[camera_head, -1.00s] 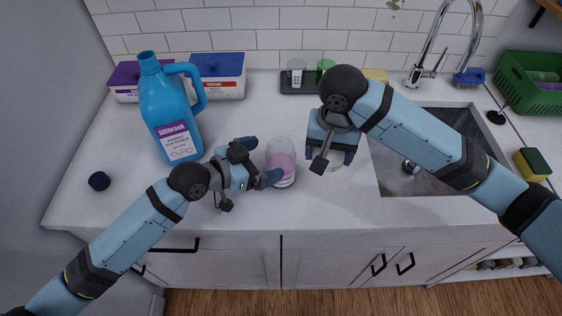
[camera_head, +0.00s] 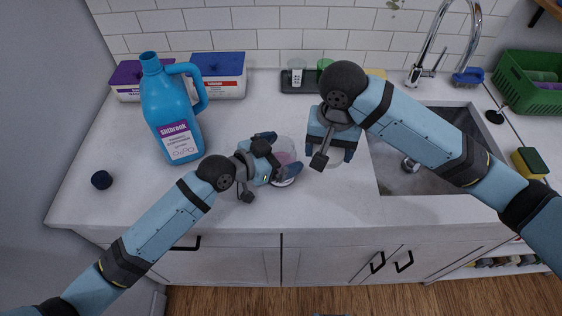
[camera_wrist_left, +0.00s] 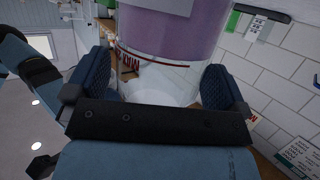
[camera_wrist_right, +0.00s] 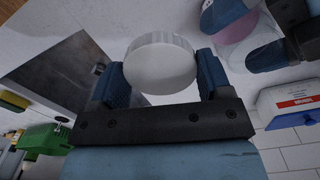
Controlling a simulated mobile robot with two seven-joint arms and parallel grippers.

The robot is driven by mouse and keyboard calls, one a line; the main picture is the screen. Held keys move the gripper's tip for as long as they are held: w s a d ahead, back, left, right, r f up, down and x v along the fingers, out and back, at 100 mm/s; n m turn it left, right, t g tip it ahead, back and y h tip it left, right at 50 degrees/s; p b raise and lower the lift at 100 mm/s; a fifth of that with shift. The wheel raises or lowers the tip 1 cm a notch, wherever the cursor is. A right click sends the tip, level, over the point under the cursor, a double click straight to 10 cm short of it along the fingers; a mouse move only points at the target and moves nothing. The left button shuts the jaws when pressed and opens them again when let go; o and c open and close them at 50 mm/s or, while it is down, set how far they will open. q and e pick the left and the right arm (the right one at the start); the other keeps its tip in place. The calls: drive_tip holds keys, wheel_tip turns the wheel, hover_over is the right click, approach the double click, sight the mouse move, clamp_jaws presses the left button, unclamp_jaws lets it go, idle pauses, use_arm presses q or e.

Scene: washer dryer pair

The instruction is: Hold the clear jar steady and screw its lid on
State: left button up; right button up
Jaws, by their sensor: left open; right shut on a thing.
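The clear jar (camera_head: 287,157) with pinkish-purple contents stands upright on the white counter. It also fills the top of the left wrist view (camera_wrist_left: 170,40). My left gripper (camera_head: 280,158) is open, with its fingers on either side of the jar; the left wrist view shows a gap by the fingers. My right gripper (camera_head: 334,157) points down, to the right of the jar. In the right wrist view (camera_wrist_right: 160,80) it is shut on the round white lid (camera_wrist_right: 160,66). The lid is apart from the jar and mostly hidden in the head view.
A blue detergent jug (camera_head: 170,110) stands left of the jar, with a dark cap (camera_head: 101,180) on the counter. Two tubs (camera_head: 218,75) and a dark tray (camera_head: 302,85) with cups stand along the back. The sink (camera_head: 425,150) is at right.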

sight(290, 142)
use_arm(q)
drive_tip(key=c, duration=1.1)
drive_tip(key=shift+r, duration=0.15)
drive_tip(key=shift+r, duration=1.35)
use_arm(e)
drive_tip(key=shift+f, duration=0.15)
use_arm(q)
drive_tip(key=s, duration=0.6)
drive_tip(key=s+b, duration=0.1)
drive_tip(key=s, duration=1)
drive_tip(key=shift+s+r, duration=0.3)
drive_tip(key=shift+s, duration=0.1)
use_arm(e)
drive_tip(key=shift+f, duration=0.6)
use_arm(q)
drive_tip(key=shift+s, duration=0.1)
drive_tip(key=o, duration=0.5)
drive_tip(key=c, duration=0.7)
